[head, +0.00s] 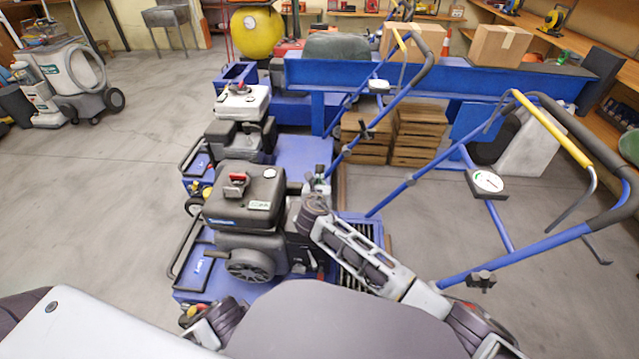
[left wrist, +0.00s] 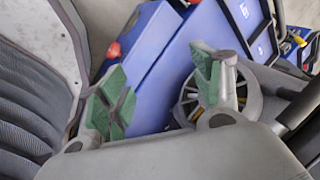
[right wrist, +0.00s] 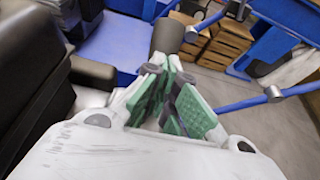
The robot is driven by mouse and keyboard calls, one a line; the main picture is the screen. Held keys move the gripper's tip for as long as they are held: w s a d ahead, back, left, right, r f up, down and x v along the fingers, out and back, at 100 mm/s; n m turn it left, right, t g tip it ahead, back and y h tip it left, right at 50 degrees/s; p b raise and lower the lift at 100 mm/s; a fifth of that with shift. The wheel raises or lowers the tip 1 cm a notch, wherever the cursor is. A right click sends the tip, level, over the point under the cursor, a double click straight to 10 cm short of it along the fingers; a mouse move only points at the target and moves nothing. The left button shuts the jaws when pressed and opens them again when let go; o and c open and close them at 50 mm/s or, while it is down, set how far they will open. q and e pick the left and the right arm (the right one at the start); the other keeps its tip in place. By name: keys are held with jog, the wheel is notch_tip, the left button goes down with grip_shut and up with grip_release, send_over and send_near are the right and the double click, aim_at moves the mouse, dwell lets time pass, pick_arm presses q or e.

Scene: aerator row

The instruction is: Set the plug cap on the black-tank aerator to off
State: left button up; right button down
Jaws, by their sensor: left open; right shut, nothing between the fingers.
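The black-tank aerator shows in the head view with its black tank (head: 262,190) on top and a red piece (head: 236,182) on the tank. The tank also fills the left of the right wrist view (right wrist: 30,75). I cannot make out the plug cap for certain. My right gripper (head: 318,180) is at the right side of the engine. In the right wrist view its green pads (right wrist: 174,105) are together with nothing between them. My left gripper (left wrist: 160,90) is open and empty beside the aerator's blue deck, with a wheel-like round part (left wrist: 190,100) behind one finger.
A white-tank aerator (head: 243,101) stands behind. Blue handlebars (head: 405,185) and a yellow-barred handle (head: 552,128) cross the space to the right. A blue bench (head: 430,77), wooden crates (head: 418,136) and cardboard boxes (head: 500,44) are farther back. The left floor is mostly clear.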

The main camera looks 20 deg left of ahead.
pick_arm(q)
jog(key=w+d+r+n+h, duration=0.1)
jog(key=w+d+r+h, duration=0.2)
jog(key=d, duration=0.4)
jog(key=w+d+r+n+t+h, duration=0.1)
jog(key=w+d+r+h, duration=0.1)
jog(key=d, duration=0.5)
jog(key=w+r, duration=0.1)
jog(key=w, duration=0.1)
jog(key=shift+w+d+r+h, duration=0.15)
jog(key=shift+w+d+h, duration=0.1)
jog(key=shift+w+h, duration=0.15)
jog(key=shift+s+r, duration=0.1)
jog(key=shift+s+a+r+p, duration=0.5)
jog(key=shift+s+a+r, duration=0.05)
jog(key=shift+s, duration=0.2)
jog(key=shift+a+f, duration=0.15)
jog(key=shift+f, duration=0.1)
